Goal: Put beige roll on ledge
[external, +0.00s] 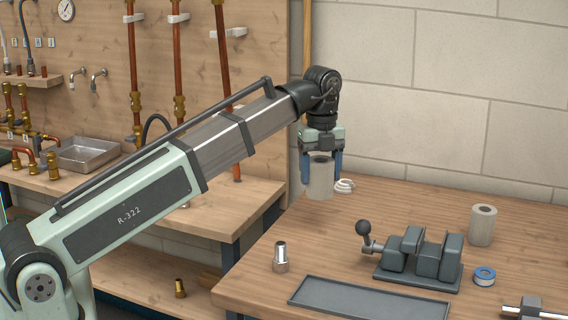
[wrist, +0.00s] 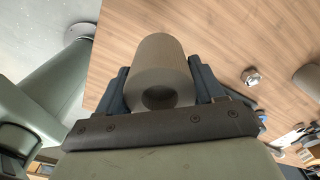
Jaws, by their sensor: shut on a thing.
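My gripper (external: 321,168) is shut on a beige roll (external: 320,182), one blue finger on each side of it. The roll is upright with its hollow end facing up, by the back left corner of the right-hand table. Its height over the table is hard to tell. In the wrist view the held roll (wrist: 159,62) sits between the fingers, its hole facing the camera. A small wooden ledge (external: 33,83) is on the back panel at far left, with a gauge hose and fittings on it.
A second, similar roll (external: 482,225) stands on the table (external: 340,250) at right. A grey vise (external: 420,260), tape roll (external: 484,276), metal fitting (external: 281,258), tray (external: 365,302) and white coil (external: 345,186) are there. Copper pipes (external: 177,70) rise behind my arm; a sink (external: 90,154) is left.

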